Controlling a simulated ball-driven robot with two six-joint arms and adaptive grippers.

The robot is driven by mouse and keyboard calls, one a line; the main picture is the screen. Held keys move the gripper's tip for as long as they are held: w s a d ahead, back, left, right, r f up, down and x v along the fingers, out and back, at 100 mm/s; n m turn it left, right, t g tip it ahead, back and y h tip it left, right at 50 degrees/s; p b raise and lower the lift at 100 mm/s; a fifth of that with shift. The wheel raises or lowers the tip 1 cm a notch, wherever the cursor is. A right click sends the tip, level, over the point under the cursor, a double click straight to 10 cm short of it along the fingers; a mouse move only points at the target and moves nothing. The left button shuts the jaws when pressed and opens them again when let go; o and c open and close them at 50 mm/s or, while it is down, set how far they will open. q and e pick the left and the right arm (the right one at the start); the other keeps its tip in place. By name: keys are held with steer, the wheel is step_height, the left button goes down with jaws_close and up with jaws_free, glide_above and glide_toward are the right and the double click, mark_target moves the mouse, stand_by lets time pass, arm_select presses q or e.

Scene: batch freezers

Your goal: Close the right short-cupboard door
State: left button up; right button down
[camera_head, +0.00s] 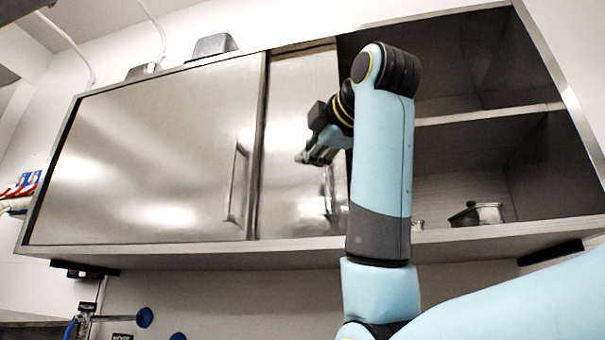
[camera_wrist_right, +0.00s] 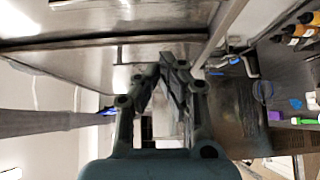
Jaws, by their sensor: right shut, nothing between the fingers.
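The wall-mounted metal short cupboard has two sliding doors. The right short-cupboard door (camera_head: 290,95) sits in the middle, partly behind the left door (camera_head: 150,150), and the cupboard's right part stands open. The right door's upright handle (camera_head: 328,190) is partly hidden by my arm. My right gripper (camera_head: 308,156) is in front of the right door, above and left of its handle. In the right wrist view its fingers (camera_wrist_right: 172,62) are shut with nothing between them. I cannot tell from the pictures whether the gripper touches the door. My left gripper is not in view.
The open part holds a shelf (camera_head: 490,115) and a small pot (camera_head: 477,214) on the cupboard floor. The left door has its own handle (camera_head: 237,182). A dark box (camera_head: 212,45) sits on top. My right arm stands before the opening.

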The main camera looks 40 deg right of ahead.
steer(key=w+d+p, duration=0.2)
steer(key=w+p, duration=0.2)
steer(key=w, duration=0.6)
steer(key=s+d, duration=0.1)
steer(key=s+d+p, duration=0.1)
steer(key=s, duration=0.1)
steer(key=shift+s+d+r, duration=0.1)
steer(key=shift+s+d, duration=0.05)
steer(key=shift+d, duration=0.15)
